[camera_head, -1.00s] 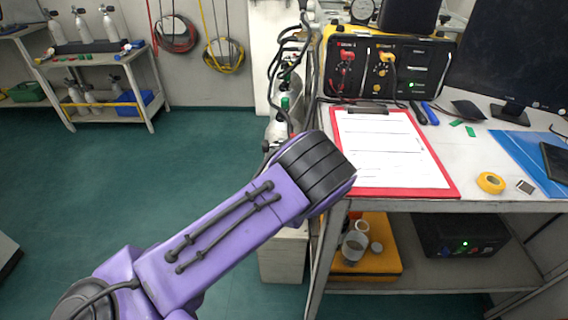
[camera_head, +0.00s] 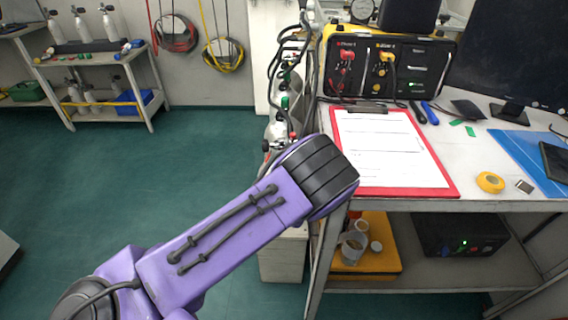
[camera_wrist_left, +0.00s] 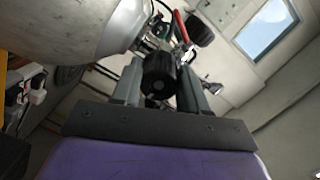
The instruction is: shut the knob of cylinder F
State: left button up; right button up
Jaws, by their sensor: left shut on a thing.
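In the left wrist view a ribbed black knob (camera_wrist_left: 159,76) sits between the two grey fingers of my left gripper (camera_wrist_left: 160,88), which is shut on it. A large pale cylinder (camera_wrist_left: 75,30) is close beside it at the upper left. No letter can be read, so I cannot tell from a label that this is cylinder F. In the head view my purple left arm hides the left gripper. Gas cylinders with green knobs (camera_head: 285,102) stand left of the workbench, partly behind hoses and my arm. My right gripper is not in view.
The workbench (camera_head: 470,190) carries a red clipboard (camera_head: 440,193), an open yellow-edged panel case (camera_head: 450,65) and yellow tape (camera_head: 490,181). In the left wrist view a red-handled part (camera_wrist_left: 181,27) and hoses are just beyond the knob. Green floor (camera_head: 190,150) is open at left.

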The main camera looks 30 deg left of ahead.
pick_arm(q)
jog(key=o, duration=1.1)
jog(key=shift+c, duration=0.2)
jog(key=shift+d, duration=0.1)
jog(key=p+v, duration=0.5)
jog(key=v, duration=0.5)
jog(key=shift+s, duration=0.3)
